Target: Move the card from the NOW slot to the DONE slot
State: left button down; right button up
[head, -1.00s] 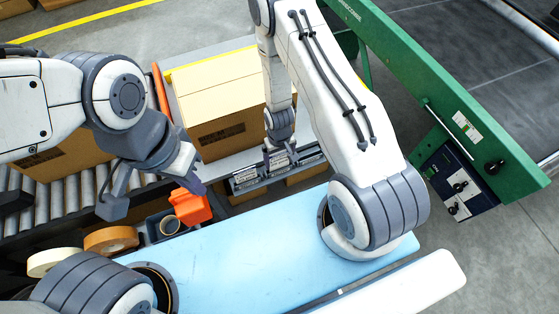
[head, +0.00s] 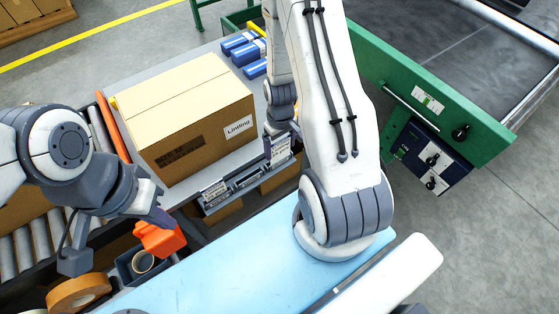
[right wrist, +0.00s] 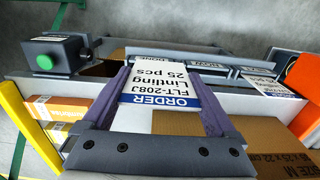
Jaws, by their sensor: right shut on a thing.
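The white order card (right wrist: 160,88), with a blue ORDER band and "Lintling 25 pcs", is between the fingers of my right gripper (right wrist: 163,75), which is shut on it. In the head view this card (head: 279,151) is at the right end of the grey card rack (head: 245,180). In the right wrist view an upside-down DONE label (right wrist: 145,57) shows just beyond the card's far edge; I cannot tell whether the card's edge is inside that slot. Another card (head: 215,193) stands at the rack's left end. My left gripper (head: 112,240) is open and empty, away from the rack.
A cardboard box (head: 195,120) labelled Lintling stands behind the rack on the grey table, with blue packs (head: 245,50) beyond. An orange tape dispenser (head: 158,238) and tape roll (head: 78,293) are near my left gripper.

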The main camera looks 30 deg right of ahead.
aim_at(279, 150)
pick_arm(q)
notch_tip(279, 150, down, 8)
jog(key=b, duration=0.6)
jog(key=shift+r, duration=0.15)
pick_arm(e)
jog(key=shift+w+d+f, duration=0.25)
jog(key=shift+w+f, duration=0.3)
jog(key=shift+f, duration=0.7)
jog(key=shift+w+d+f, duration=0.2)
jog(key=shift+w+f, duration=0.3)
jog(key=shift+f, duration=0.75)
jog(key=shift+w+d+f, duration=0.25)
jog(key=shift+w+f, duration=0.3)
jog(key=shift+f, duration=0.7)
jog(key=o, duration=0.9)
jog(key=shift+r, duration=0.1)
pick_arm(q)
jog(key=shift+r+p, duration=0.55)
jog(key=shift+r, duration=0.25)
pick_arm(e)
notch_tip(279, 150, up, 10)
jog(key=shift+r, duration=0.15)
